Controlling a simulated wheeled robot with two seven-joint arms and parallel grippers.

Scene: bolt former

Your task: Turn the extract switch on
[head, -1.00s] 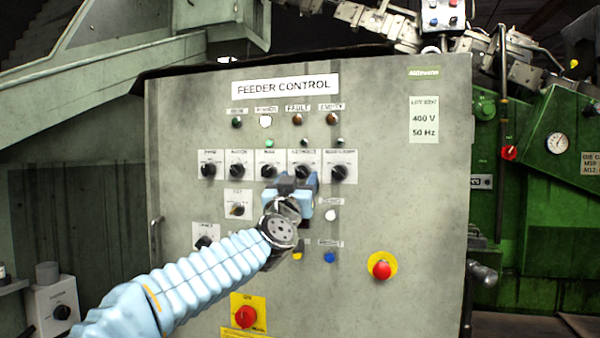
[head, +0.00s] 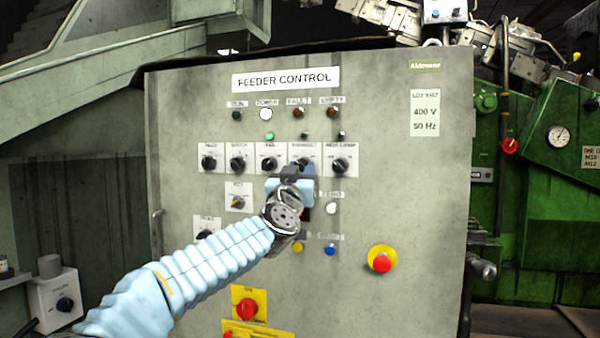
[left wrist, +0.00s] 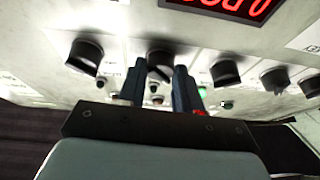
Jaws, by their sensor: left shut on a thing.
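The extract switch (head: 302,161) is a black rotary knob on a white plate, fourth from the left in the upper knob row of the grey feeder control panel (head: 420,190). My left gripper (head: 303,170) reaches up to it from below and covers its lower part. In the left wrist view, the two dark blue fingers (left wrist: 161,78) stand on both sides of a black knob (left wrist: 159,58) and are shut on it. The knob's pointer is mostly hidden, so its exact angle is unclear. My right gripper is not in view.
Other black knobs flank it closely, including one on the right (head: 340,166). Below are a white button (head: 331,208), a blue button (head: 330,249) and a red emergency stop (head: 382,263). A red digital display (left wrist: 222,10) shows in the left wrist view.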

